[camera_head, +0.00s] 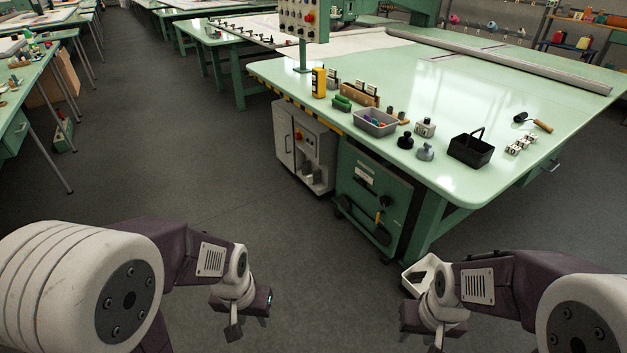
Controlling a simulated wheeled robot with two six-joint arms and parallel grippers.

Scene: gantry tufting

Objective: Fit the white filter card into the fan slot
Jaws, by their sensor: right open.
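I cannot pick out a white filter card in the head view. No fan slot can be made out with certainty; a grey cabinet (304,148) with a door and small controls and a green machine cabinet (372,200) with a label and dark fittings stand under the near edge of the green table. My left gripper (249,325) hangs over the bare floor at the lower middle, open and empty, well apart from the cabinets. My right gripper (436,334) is open at the lower right, below a white open bin (421,272), partly hidden by my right arm.
The green table (465,95) carries a grey tray (376,122) of coloured items, a black basket (471,148), a yellow bottle (319,82), dark weights and a wooden-handled tool (534,122). Its near corner juts toward me. The floor (215,175) to the left is clear.

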